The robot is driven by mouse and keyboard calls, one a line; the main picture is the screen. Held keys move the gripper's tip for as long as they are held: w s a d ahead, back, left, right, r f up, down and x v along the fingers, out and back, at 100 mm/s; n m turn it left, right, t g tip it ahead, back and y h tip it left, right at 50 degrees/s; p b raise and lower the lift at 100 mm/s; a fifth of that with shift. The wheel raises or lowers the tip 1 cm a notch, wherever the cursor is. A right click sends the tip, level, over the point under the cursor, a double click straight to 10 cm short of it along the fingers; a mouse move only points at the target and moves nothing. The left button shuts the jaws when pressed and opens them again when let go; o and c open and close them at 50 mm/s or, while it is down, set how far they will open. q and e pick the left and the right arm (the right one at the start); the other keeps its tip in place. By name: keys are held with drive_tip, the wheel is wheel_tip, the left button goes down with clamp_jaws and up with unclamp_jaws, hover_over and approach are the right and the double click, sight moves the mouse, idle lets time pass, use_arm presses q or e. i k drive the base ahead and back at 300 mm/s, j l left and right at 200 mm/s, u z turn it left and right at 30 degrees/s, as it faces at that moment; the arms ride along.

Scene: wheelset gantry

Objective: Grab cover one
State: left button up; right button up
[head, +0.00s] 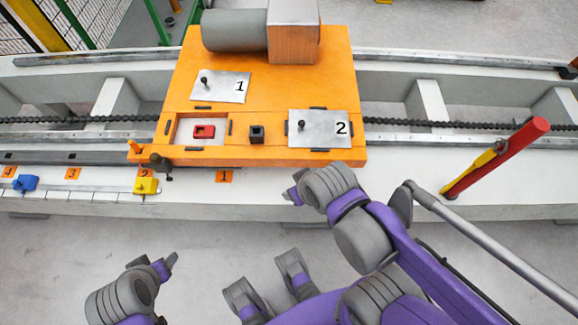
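Cover one (232,90) is a grey metal plate marked "1" with a small black knob near its left end. It lies slightly turned on the orange carriage (270,88), behind an open recess (185,131) that holds a red part (203,131). My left gripper (168,263) is at the lower left, over the floor and well short of the carriage. My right gripper (293,190) is in front of the carriage's front edge, nearer to cover two. Both are clear of cover one. Their fingers are too small and edge-on to tell their opening.
Cover two (325,137), marked "2", lies flat at the carriage's right front. A black square socket (257,134) sits between it and the recess. A grey motor (234,30) stands at the back. A red and yellow lever (495,158) rises at the right.

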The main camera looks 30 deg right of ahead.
sight(223, 85)
drive_tip(key=i+j, duration=0.15)
drive_tip(key=j, duration=0.15)
drive_tip(key=i+j, duration=0.1)
drive_tip(key=j, duration=0.25)
drive_tip(key=i+j, duration=0.15)
drive_tip(key=j, duration=0.15)
drive_tip(key=i+j, duration=0.1)
drive_tip(key=j, duration=0.25)
